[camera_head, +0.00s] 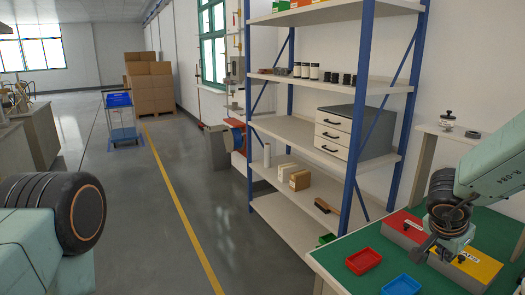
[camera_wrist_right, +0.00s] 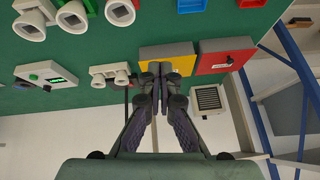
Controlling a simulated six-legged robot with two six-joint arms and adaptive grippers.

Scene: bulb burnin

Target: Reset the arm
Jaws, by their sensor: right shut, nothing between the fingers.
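My right gripper (camera_head: 432,250) is over the green-topped bench (camera_head: 345,245) at the lower right, its fingers pointing down. In the right wrist view its fingers (camera_wrist_right: 160,70) are closed together with nothing between them. Behind them lie a yellow-topped box (camera_wrist_right: 166,52) and a red-topped box (camera_wrist_right: 225,60). Both also show in the head view, the red one (camera_head: 396,226) left of the gripper and the yellow one (camera_head: 480,264) right of it. My left arm shows only in part at the lower left; its gripper is out of view.
A red tray (camera_head: 363,261) and a blue tray (camera_head: 401,285) lie on the bench's near side. Several round-fronted fixtures (camera_wrist_right: 73,17) stand on the green top. A blue-post shelf (camera_head: 300,130) with a drawer unit (camera_head: 342,135) stands behind the bench.

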